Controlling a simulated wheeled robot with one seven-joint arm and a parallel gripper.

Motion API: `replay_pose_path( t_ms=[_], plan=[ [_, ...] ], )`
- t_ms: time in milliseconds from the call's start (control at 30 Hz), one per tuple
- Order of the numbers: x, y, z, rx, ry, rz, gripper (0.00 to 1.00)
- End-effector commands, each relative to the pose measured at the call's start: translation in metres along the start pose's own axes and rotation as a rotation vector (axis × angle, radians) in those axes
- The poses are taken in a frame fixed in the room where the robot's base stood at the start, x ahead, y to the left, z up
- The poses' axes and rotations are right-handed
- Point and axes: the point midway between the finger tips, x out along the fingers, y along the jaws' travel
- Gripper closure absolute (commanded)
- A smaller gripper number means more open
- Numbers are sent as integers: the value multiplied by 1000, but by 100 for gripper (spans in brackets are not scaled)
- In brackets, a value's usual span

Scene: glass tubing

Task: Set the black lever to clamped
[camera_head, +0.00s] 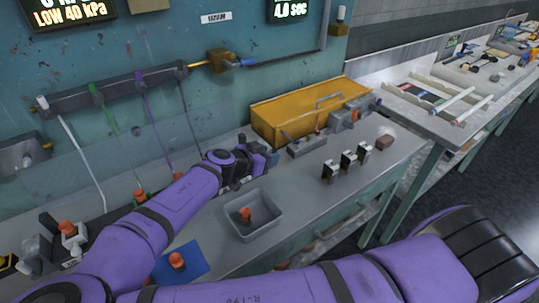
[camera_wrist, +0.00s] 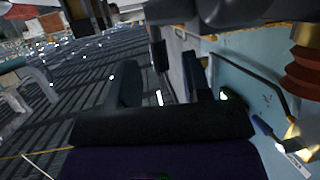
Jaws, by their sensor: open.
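A low grey block (camera_head: 306,146) on the bench top carries a thin dark lever (camera_head: 286,136) tilted at its left end and a small reddish upright piece (camera_head: 318,128) near its right end. The dark lever looks like the black lever, but it is too small to read its setting. My gripper (camera_head: 262,158) is just left of the grey block, apart from it as far as I can tell. In the wrist view my gripper (camera_wrist: 160,88) shows two dark fingers spread apart with nothing between them. The lever is not clearly visible there.
A yellow box (camera_head: 290,122) stands behind the block. Several black-and-silver clamps (camera_head: 348,160) and a brown block (camera_head: 385,142) lie to the right. A grey tray (camera_head: 262,228) holding an orange-red piece (camera_head: 245,215) is in front. In the wrist view an orange ribbed part (camera_wrist: 304,76) is at right.

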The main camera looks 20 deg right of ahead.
Motion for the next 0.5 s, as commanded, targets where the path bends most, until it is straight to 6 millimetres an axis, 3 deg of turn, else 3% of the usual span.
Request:
replay_pose_path(
  t_ms=[300, 500],
  plan=[
    [-60, -1, 1, -1, -1, -6, 56],
    [-86, 0, 1, 0, -2, -2, 56]
  ],
)
